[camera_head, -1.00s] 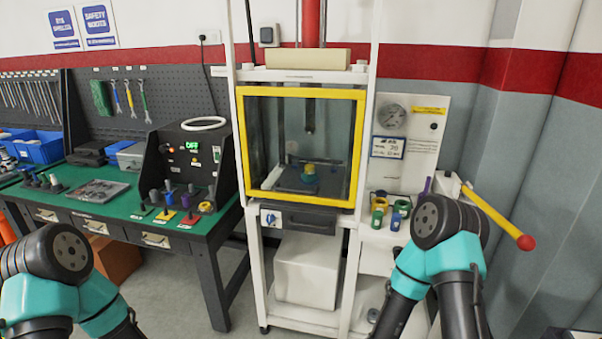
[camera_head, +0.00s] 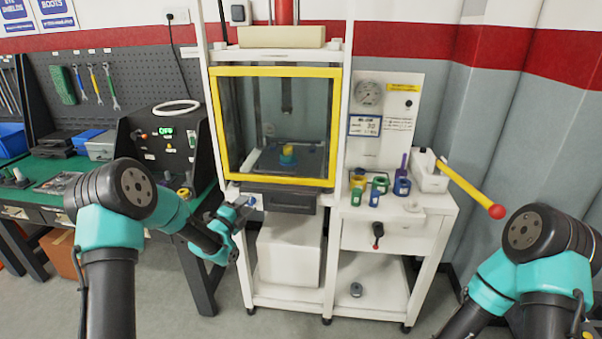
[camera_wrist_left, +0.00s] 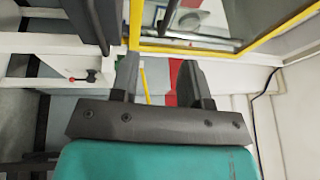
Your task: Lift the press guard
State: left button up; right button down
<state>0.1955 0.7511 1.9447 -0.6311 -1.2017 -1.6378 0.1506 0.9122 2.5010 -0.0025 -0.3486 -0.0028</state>
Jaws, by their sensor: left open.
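The press guard is a clear panel in a yellow frame (camera_head: 275,182) on the front of the press. It is down, with its lower bar just above a dark box-like piece (camera_head: 279,199). In the left wrist view, yellow frame bars (camera_wrist_left: 185,49) cross the top, past the fingertips. My left gripper (camera_head: 245,202) is at the lower left of the guard, beside the dark piece. Its two fingers show apart with nothing between them in the left wrist view (camera_wrist_left: 160,66). Whether it touches the press cannot be told. My right arm shows at the right edge, but its gripper is out of frame.
Inside the press, a yellow and green part (camera_head: 288,154) sits on a dark plate. To the right, a white cart (camera_head: 423,203) carries coloured rings and a yellow lever (camera_head: 470,187) with a red knob. A green-topped bench (camera_head: 50,170) stands at the left.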

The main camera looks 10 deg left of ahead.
aim_at(275, 172)
pick_arm(q)
jog(key=shift+w+d+r+m, duration=0.25)
jog(key=shift+w+r+m, duration=0.15)
jog(key=shift+r+m, duration=0.3)
jog(key=shift+w, duration=0.1)
jog(key=x, duration=1.7)
jog(key=shift+d+r, duration=0.25)
jog(key=shift+r, duration=0.15)
grip_shut()
